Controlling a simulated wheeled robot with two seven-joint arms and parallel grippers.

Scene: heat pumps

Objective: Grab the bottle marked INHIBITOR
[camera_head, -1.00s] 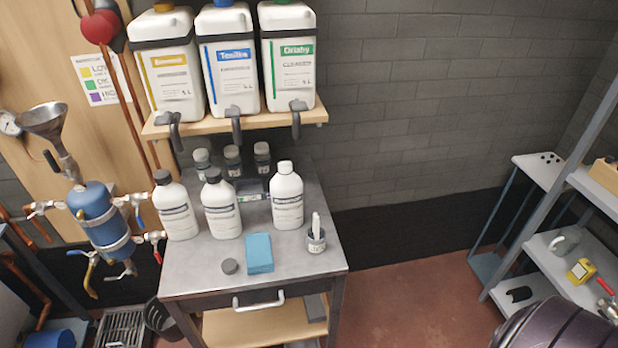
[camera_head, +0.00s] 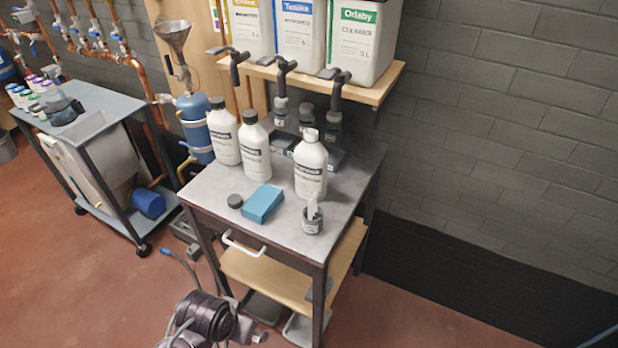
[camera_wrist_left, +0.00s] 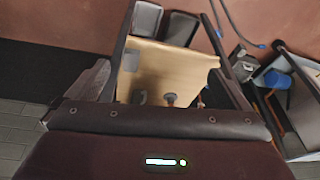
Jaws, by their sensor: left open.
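Three white bottles stand upright on the grey bench top (camera_head: 200,190). The left bottle (camera_head: 224,135) and the middle bottle (camera_head: 255,150) have dark caps; the right bottle (camera_head: 310,168) has a white cap. Their label print is too small to read, so I cannot tell which is marked INHIBITOR. My left arm shows low in the head view, below the bench front. In the left wrist view my left gripper (camera_wrist_left: 158,88) is open and empty, with the bench's lower wooden shelf beyond it. My right gripper is out of view.
Small jars stand behind the bottles. Large canisters (camera_head: 360,35) with spouts sit on a wall shelf (camera_head: 385,88) above. Red floor lies in front.

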